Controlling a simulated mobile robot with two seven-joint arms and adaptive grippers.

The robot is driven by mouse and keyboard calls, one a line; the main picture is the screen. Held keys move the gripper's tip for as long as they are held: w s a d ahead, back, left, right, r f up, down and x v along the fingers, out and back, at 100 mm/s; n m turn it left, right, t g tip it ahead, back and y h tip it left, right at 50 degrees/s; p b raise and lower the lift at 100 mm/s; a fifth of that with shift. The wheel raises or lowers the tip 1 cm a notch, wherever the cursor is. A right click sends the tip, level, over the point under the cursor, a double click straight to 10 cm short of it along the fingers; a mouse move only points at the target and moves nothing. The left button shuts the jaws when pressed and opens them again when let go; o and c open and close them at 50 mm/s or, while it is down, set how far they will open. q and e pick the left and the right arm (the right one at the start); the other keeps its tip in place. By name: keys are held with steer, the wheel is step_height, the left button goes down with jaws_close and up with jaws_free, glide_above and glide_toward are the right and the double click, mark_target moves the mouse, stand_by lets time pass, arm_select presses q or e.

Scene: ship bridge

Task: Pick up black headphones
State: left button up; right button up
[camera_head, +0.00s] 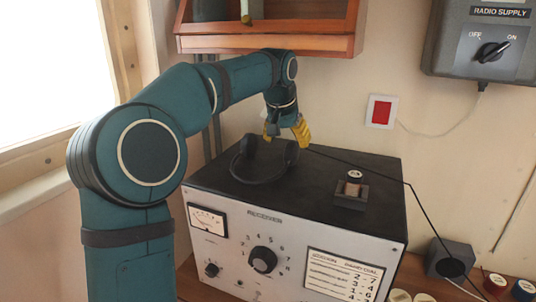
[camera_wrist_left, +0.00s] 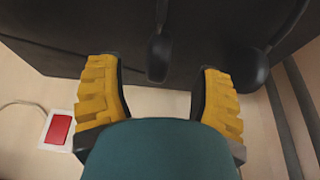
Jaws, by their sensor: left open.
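The black headphones (camera_head: 262,162) lie on the top of the receiver box (camera_head: 325,190), toward its back left. My left gripper (camera_head: 285,130) is open, with its yellow fingers above and behind the headphones at the back of the box. In the left wrist view, the gripper (camera_wrist_left: 160,90) is open, and one black ear cup (camera_wrist_left: 158,58) shows between the fingertips. The other ear cup (camera_wrist_left: 246,70) is beside the right-hand finger. I cannot tell whether a finger touches the headphones. My right gripper is not in view.
A coil on a small block (camera_head: 351,190) sits on the receiver's right side. A thin black cable runs from the back of the box to the right. A wooden shelf (camera_head: 265,44) hangs above my left wrist. Spools (camera_head: 495,284) and a dark block (camera_head: 450,258) stand at right.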

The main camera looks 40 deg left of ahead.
mark_target(289, 147)
arm_select(q)
steer(key=shift+x, duration=3)
steer(key=shift+w+r, duration=0.1)
steer(key=shift+w, duration=0.05)
steer(key=c, duration=1.1)
